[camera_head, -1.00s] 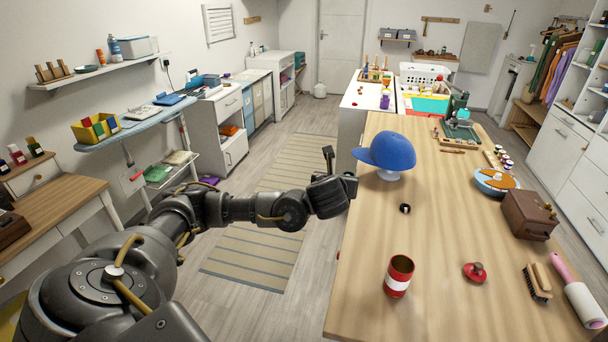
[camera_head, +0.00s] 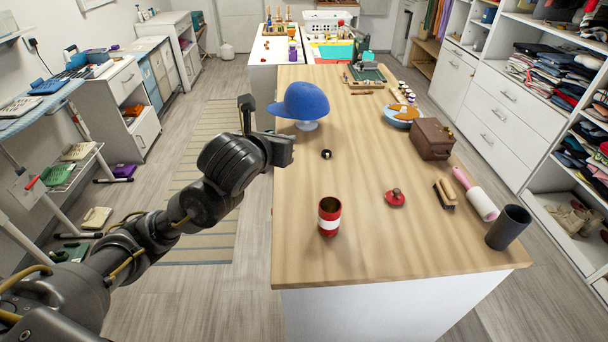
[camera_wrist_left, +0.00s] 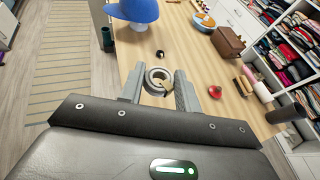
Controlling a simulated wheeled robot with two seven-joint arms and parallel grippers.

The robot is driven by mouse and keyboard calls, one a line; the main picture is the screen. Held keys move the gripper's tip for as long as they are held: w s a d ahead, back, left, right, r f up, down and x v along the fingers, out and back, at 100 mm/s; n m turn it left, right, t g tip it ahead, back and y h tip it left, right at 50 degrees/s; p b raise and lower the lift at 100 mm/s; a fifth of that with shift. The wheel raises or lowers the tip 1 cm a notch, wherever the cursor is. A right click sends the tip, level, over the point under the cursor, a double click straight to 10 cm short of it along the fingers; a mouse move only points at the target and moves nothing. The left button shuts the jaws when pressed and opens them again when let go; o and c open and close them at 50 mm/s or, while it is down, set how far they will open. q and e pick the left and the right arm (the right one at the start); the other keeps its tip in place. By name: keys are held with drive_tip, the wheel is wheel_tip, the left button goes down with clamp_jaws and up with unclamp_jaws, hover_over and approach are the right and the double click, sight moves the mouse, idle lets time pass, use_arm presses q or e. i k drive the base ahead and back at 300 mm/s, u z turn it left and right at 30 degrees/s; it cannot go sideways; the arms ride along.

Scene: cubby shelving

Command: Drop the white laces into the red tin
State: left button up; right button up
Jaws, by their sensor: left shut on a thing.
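The red tin (camera_head: 329,216), with a white band and an open top, stands upright near the front left of the wooden table. My left gripper (camera_wrist_left: 158,84) is shut on a pale grey-white ring-shaped coil (camera_wrist_left: 157,73), which appears to be the white laces. In the head view the gripper end (camera_head: 282,150) is over the table's left edge, behind and left of the tin; the coil cannot be made out there. In the wrist view the tin is not clearly seen, probably hidden by the coil and fingers. My right gripper is not in view.
A red lid (camera_head: 395,198) lies right of the tin. A small black round thing (camera_head: 326,154) and a blue cap (camera_head: 300,101) on a stand are behind it. A brush (camera_head: 445,194), lint roller (camera_head: 476,195), dark cylinder (camera_head: 508,227) and brown box (camera_head: 431,138) are at right.

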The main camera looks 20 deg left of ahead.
sight(329, 230)
drive_tip(key=u, duration=3.1)
drive_tip(key=k, duration=1.55)
drive_tip(key=z, duration=2.15)
drive_tip(key=i, duration=0.5)
drive_tip(key=u, duration=0.05)
